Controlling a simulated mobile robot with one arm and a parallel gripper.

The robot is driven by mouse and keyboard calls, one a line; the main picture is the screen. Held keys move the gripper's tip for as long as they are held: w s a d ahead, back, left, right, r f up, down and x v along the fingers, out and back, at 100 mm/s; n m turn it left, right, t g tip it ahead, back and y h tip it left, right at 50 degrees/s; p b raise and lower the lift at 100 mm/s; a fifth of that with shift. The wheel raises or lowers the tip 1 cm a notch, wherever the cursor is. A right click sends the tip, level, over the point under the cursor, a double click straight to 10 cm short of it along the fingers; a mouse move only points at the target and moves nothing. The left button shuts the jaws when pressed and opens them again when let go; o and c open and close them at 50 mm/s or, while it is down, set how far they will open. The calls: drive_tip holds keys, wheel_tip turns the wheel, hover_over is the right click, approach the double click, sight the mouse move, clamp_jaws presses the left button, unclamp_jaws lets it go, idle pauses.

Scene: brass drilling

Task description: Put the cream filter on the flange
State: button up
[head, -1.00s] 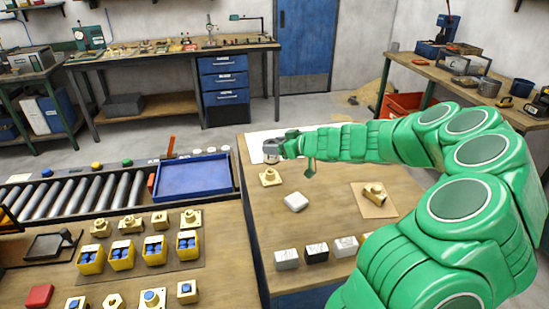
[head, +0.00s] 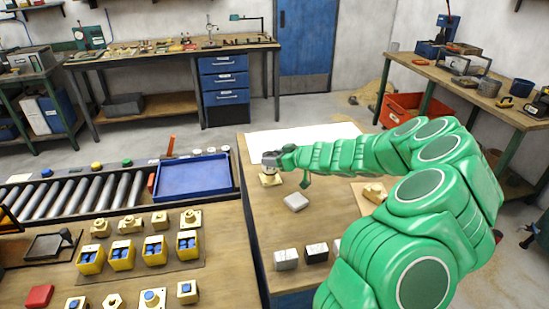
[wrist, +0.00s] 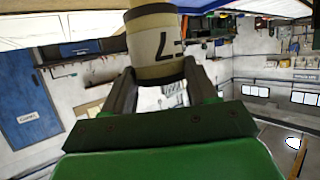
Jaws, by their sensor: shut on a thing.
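The cream filter (wrist: 155,45) is a cream cylinder with a dark band and dark marking. In the wrist view it stands between the two fingers of my gripper (wrist: 160,88), which is shut on it. In the head view my gripper (head: 270,160) is at the back left of the near right table, directly over the brass flange (head: 270,181). The flange has a square base. The filter is mostly hidden in the head view, and I cannot tell whether it touches the flange.
A pale block (head: 296,202) lies just in front of the flange. A blue tray (head: 194,177) is to the left.

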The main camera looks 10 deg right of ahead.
drive_tip(key=o, duration=1.1)
drive_tip(key=shift+s+d+r, duration=0.15)
drive_tip(key=shift+v, duration=5.8)
